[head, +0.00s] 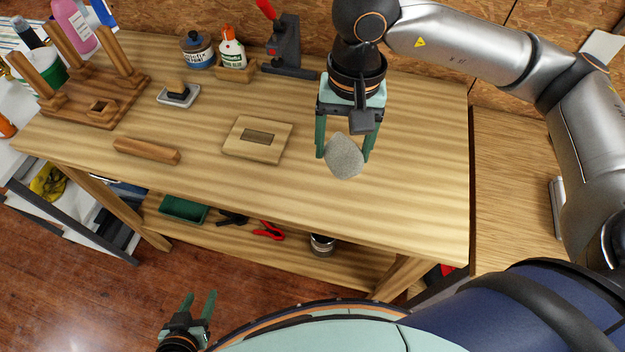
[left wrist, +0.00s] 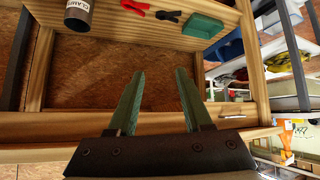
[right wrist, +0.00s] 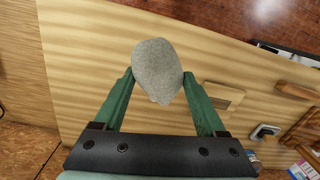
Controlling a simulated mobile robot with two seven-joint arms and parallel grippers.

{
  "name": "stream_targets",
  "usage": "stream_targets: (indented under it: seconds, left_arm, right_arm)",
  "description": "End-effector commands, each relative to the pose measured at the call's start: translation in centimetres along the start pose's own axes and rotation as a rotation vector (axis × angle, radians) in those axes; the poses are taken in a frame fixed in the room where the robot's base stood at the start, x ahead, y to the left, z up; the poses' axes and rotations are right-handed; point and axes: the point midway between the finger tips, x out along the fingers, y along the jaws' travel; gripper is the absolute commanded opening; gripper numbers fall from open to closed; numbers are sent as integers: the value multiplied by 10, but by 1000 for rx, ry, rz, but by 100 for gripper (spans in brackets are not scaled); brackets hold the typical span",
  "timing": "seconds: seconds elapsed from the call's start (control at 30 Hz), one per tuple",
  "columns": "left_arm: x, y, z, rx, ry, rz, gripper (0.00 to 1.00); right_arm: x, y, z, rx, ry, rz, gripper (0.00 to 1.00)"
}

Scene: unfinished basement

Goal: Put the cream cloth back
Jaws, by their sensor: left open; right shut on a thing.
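The cream cloth (head: 344,157) looks like a rounded, grey-beige speckled lump; no other cream cloth is in view. My right gripper (head: 343,150) is shut on it and holds it over the right part of the workbench, fingers pointing down. In the right wrist view the cloth (right wrist: 157,68) sits between the two green fingertips. Its height above the wood is hard to tell. My left gripper (head: 200,296) is open and empty, low in front of the bench. In the left wrist view its fingers (left wrist: 160,75) are apart, facing the lower shelf.
The workbench (head: 420,185) is bare around the right gripper. A wooden block with a slot (head: 257,152), a wooden bar (head: 147,150), a small tray (head: 187,100) and a peg stand (head: 100,108) lie leftward. Bottles (head: 232,50) and a dark tool stand (head: 287,45) line the back.

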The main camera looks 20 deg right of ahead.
Motion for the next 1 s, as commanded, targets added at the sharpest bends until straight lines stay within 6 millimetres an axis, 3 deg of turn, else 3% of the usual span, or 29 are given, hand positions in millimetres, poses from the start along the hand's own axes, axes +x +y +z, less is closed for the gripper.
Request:
stream_targets:
  seconds: [0.23, 0.7, 1.0]
  left_arm:
    - [20, 4, 19, 0, -2, 13, 50]
    - [49, 8, 37, 6, 8, 28, 50]
    - [58, 8, 41, 9, 12, 32, 50]
  right_arm:
    - [3, -14, 31, 446, -30, -59, 29]
    - [6, -20, 81, 1246, -41, -207, 29]
    - [8, -18, 96, 1549, -27, -271, 28]
